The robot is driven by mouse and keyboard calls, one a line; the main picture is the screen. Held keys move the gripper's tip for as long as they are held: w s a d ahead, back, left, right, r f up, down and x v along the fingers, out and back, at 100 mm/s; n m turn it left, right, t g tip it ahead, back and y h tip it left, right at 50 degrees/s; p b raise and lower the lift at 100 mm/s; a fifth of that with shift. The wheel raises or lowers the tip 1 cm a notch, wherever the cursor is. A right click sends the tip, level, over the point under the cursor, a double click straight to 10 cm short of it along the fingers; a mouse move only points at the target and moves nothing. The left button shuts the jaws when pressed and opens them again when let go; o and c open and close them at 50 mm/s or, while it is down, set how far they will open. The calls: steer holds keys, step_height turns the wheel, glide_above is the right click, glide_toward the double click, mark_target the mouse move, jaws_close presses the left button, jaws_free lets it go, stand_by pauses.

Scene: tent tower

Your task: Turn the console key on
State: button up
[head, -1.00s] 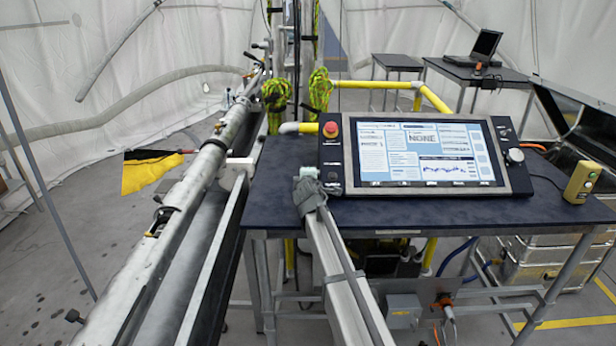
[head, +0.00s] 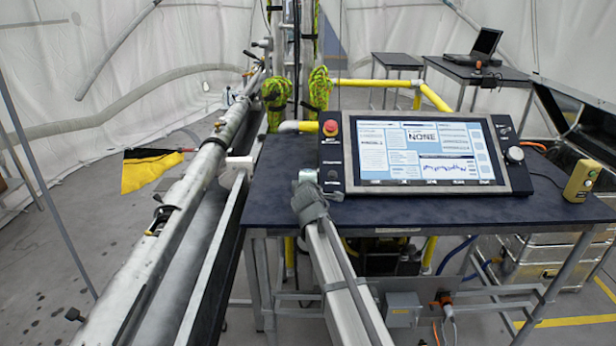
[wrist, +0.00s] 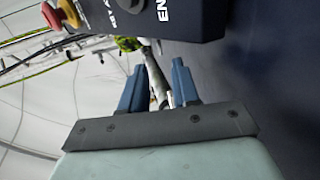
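The console (head: 520,178) stands on the dark table, with a lit screen and a narrow control strip down its left side. The strip (head: 333,152) has a red button at its top; the key cannot be made out clearly in either view. My gripper (head: 306,178) is at the strip's lower left, partly hidden by my own arm. In the wrist view, the blue fingers of my gripper (wrist: 160,88) stand apart with nothing held between them. The console's dark panel (wrist: 185,20) is beyond the fingers, at the top, with white lettering.
The red button (head: 331,127) also shows in the wrist view (wrist: 66,12). A dark table (head: 420,212) has clear surface in front of the console. A yellow box (head: 581,181) sits at its right. A long metal tube (head: 190,185) runs along the left. Yellow pipes (head: 375,84) pass behind.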

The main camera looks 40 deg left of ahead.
steer(key=v, duration=0.8)
